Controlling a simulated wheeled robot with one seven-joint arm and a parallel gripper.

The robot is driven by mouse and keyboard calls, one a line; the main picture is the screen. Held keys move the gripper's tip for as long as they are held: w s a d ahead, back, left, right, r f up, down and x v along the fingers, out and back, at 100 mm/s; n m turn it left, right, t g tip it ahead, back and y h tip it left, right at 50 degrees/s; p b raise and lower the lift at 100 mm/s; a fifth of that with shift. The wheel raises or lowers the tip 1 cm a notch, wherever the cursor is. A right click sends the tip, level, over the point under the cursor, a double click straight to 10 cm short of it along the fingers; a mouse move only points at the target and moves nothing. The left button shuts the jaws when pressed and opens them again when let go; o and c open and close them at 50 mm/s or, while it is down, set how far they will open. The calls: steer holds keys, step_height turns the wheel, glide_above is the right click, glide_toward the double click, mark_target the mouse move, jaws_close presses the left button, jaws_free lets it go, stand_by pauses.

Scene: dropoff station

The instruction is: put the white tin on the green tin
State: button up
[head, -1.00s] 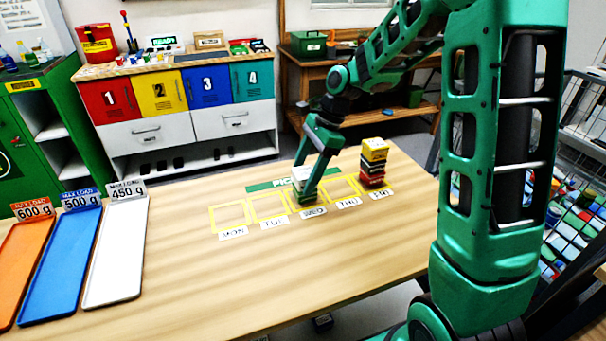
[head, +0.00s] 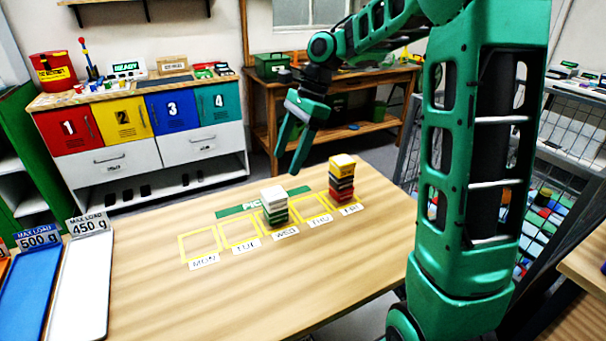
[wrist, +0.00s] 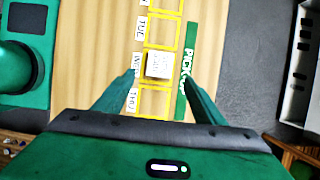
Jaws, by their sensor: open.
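The white tin (head: 273,193) sits on top of a short stack in the WED square. Green tin (head: 275,216) shows below it, with pale and dark bands in the stack's side. The stack stands upright. My gripper (head: 288,161) is open and empty, raised above and apart from the stack. In the wrist view, the white tin's top (wrist: 160,65) lies below and between the spread fingers (wrist: 160,76). The lower tins are hidden there.
The MON, TUE and THU squares are empty. Blue (head: 38,286) and white (head: 80,285) trays lie at the table's left. The table's middle front is clear.

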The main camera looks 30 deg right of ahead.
steer(key=s+d+f+n+h, duration=0.1)
steer(key=s+d+n, duration=0.3)
steer(key=s, duration=0.6)
steer(key=s+d+f+n+h, duration=0.1)
steer(key=s+d+f+n, duration=0.2)
steer(key=s, duration=0.8)
steer(key=s+d+f+n+h, duration=0.2)
steer(key=s+d+n, duration=0.2)
steer(key=s, duration=0.6)
steer(key=shift+s+d+n, duration=0.25)
steer(key=shift+d+n, duration=0.05)
steer(key=shift+d, duration=0.5)
